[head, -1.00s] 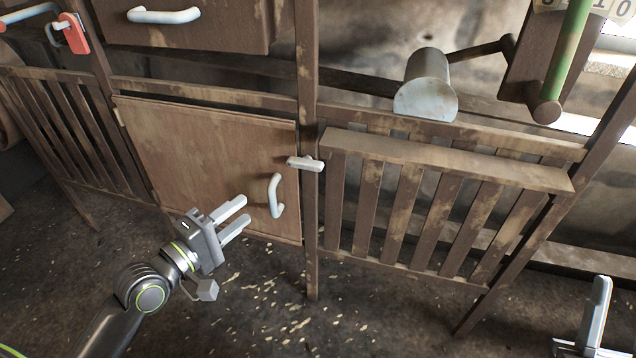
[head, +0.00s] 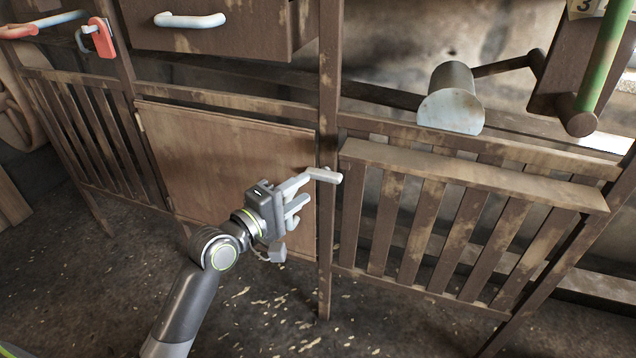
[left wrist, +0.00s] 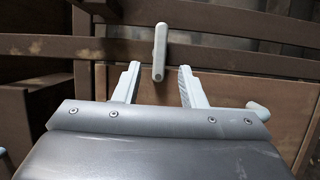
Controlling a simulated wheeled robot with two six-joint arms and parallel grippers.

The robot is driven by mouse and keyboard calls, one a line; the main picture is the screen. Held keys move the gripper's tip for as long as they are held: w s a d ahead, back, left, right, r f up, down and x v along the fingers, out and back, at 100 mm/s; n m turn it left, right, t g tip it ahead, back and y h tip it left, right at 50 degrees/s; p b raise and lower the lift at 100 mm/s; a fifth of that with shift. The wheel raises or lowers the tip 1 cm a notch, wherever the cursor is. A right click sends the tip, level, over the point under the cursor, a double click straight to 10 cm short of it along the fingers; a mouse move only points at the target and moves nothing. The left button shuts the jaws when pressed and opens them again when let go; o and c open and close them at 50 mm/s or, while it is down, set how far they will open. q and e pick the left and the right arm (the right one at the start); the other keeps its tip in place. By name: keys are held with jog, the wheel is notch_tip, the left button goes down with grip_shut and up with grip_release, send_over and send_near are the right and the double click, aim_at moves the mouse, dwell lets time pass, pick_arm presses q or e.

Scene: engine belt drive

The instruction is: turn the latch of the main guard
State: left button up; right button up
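The latch (head: 326,175) is a small pale bar on the wooden post at the right edge of the brown guard door (head: 215,160). It lies crosswise, reaching over the door's edge. My left gripper (head: 302,188) is in front of the door, just left of the latch. In the left wrist view the fingers (left wrist: 158,72) are open, and the near end of the latch (left wrist: 160,45) lies between the fingertips, with gaps on both sides. The door's pale handle (left wrist: 258,108) shows right of the fingers there; the gripper hides it in the head view. My right gripper is out of view.
A slatted panel (head: 455,225) stands right of the post, with a grey metal cylinder (head: 451,105) above it. A drawer with a white handle (head: 190,20) and a red tag (head: 102,38) are at upper left. The floor in front is clear.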

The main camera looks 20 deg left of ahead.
aim_at(319, 178)
pick_arm(q)
jog(key=b+x, duration=0.1)
jog(key=x, duration=0.5)
grip_shut()
